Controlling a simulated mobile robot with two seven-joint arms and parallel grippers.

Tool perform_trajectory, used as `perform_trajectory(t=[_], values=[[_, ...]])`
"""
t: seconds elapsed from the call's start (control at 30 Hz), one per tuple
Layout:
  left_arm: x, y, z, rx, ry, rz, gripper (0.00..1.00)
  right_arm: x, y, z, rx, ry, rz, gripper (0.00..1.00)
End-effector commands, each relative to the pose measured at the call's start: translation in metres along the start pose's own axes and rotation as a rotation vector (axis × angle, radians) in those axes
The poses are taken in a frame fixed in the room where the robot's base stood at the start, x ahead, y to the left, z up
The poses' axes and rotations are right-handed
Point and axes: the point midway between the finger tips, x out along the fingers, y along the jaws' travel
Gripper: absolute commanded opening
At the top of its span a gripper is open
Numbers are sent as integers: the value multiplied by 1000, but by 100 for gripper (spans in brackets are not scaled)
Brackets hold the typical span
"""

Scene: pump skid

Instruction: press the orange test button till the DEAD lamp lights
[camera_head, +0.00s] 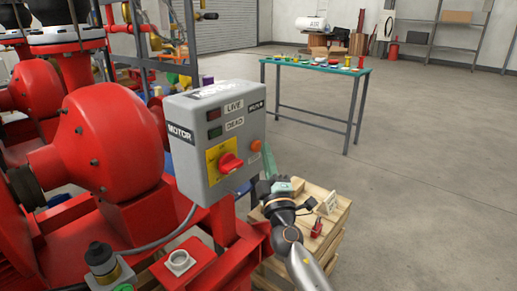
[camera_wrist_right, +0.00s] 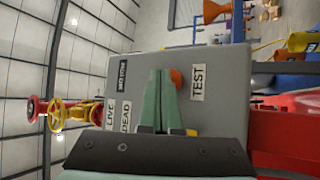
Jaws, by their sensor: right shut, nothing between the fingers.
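The grey control box (camera_head: 190,112) carries a LIVE lamp (camera_head: 214,115), dark red, and a DEAD lamp (camera_head: 216,132), dark green. Neither looks clearly lit. The orange test button (camera_head: 256,145) is at the right of the box's face; it also shows in the right wrist view (camera_wrist_right: 177,78) beside the TEST label (camera_wrist_right: 198,82). My right gripper (camera_head: 268,158) is shut and empty, just below and right of the button. In the wrist view its green fingertips (camera_wrist_right: 158,75) partly cover the button's edge; I cannot tell whether they touch it. My left gripper is out of view.
A red rotary switch (camera_head: 230,163) on a yellow plate sits below the lamps. Red pump parts (camera_head: 110,140) fill the left. A wooden crate (camera_head: 330,215) stands beneath my right arm. A teal-topped table (camera_head: 350,71) stands behind; the floor at right is clear.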

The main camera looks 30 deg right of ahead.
Motion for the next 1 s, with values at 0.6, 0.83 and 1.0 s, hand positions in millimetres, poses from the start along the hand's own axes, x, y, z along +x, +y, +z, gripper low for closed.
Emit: perform_trajectory(t=[0.6,0.83,1.0], values=[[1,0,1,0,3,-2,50,3,-2,-2,1,0,1,0],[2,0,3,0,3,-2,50,5,-3,-4,0,0,1,0],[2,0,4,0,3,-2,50,6,-4,-4,1,0,1,0]])
